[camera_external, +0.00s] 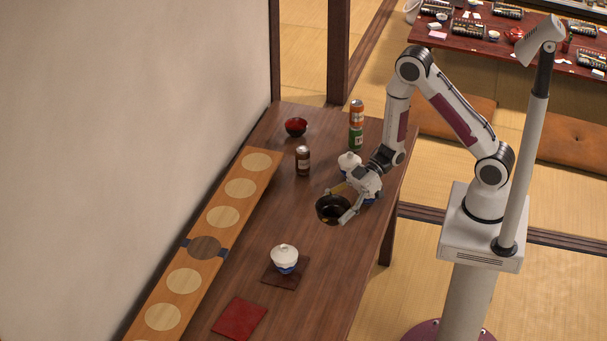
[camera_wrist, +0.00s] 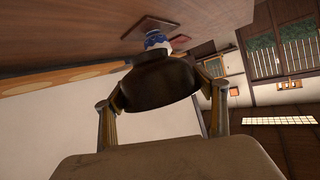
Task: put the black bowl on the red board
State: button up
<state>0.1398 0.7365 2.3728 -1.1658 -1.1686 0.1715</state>
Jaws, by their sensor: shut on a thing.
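The black bowl (camera_external: 331,209) is between the fingers of my gripper (camera_external: 347,203), over the middle of the wooden table. My gripper is shut on it. In the wrist view the dark bowl (camera_wrist: 155,85) fills the space between the two fingers of my gripper (camera_wrist: 160,105). It looks held a little above the table, though its height is hard to tell. The red board (camera_external: 239,318) lies flat and bare near the table's front end. In the wrist view a red patch (camera_wrist: 192,43) beyond the lidded cup seems to be this board.
A long plank (camera_external: 206,239) runs along the wall.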

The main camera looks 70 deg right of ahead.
jog(key=shift+a, duration=0.15)
jog(key=w+a+f+n+g+y, duration=0.1)
jog(key=a+g, duration=0.1)
jog(key=a, duration=1)
jog(key=w+a+f+n+g, duration=0.1)
jog(key=a+n, duration=0.1)
jog(key=a, duration=0.9)
jog(key=w+a+r+m+t, duration=0.1)
jog(key=w+a, duration=0.2)
jog(key=a, duration=0.4)
jog(key=w+a+r+m+t, duration=0.1)
jog(key=w+a, duration=0.1)
jog(key=a, duration=0.5)
jog(key=w+r+m+t+h, duration=0.1)
jog(key=w+m+t+h, duration=0.1)
jog(key=w, duration=0.4)
jog(key=shift+d+m+t+h, duration=0.15)
jog(key=shift+m+t+h, duration=0.15)
jog(key=shift+m+t, duration=0.2)
jog(key=shift+f, duration=3.05)
jog(key=shift+f, duration=0.1)
